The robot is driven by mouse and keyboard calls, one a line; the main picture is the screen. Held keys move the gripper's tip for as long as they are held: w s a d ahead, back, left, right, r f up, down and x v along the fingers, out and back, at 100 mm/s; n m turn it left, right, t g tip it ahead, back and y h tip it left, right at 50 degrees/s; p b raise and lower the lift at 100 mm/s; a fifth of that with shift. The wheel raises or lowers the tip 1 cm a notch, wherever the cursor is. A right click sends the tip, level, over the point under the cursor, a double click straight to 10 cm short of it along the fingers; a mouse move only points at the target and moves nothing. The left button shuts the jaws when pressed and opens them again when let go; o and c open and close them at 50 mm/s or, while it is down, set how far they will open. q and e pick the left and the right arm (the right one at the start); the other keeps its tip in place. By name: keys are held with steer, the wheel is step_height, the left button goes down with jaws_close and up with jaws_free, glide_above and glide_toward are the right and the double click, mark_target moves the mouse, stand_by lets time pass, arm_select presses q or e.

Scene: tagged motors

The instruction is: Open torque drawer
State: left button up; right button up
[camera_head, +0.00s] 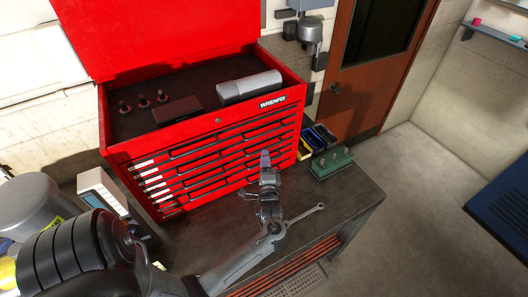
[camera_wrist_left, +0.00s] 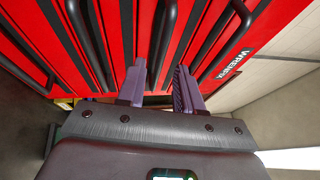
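The red tool chest (camera_head: 215,120) stands on the workbench with its lid up. Its front has several stacked drawers with long dark handles and small white labels at the left ends; the label text is too small to read. All drawers look shut. My left gripper (camera_head: 265,160) is in front of the right half of the drawer front, fingers towards it. In the left wrist view the gripper (camera_wrist_left: 160,88) is open, with a gap between its fingers. A dark drawer handle (camera_wrist_left: 162,40) runs towards that gap; I cannot tell if it touches a finger. My right gripper is not in view.
A wrench (camera_head: 303,214) lies on the bench right of my left arm. A green block (camera_head: 331,163) and blue and yellow bins (camera_head: 314,140) stand right of the chest. A metering device (camera_head: 103,190) is at left. The bench front right is clear.

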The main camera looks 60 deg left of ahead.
arm_select(q)
steer(key=shift+x, duration=1.6)
jaws_close()
stand_by(0.3)
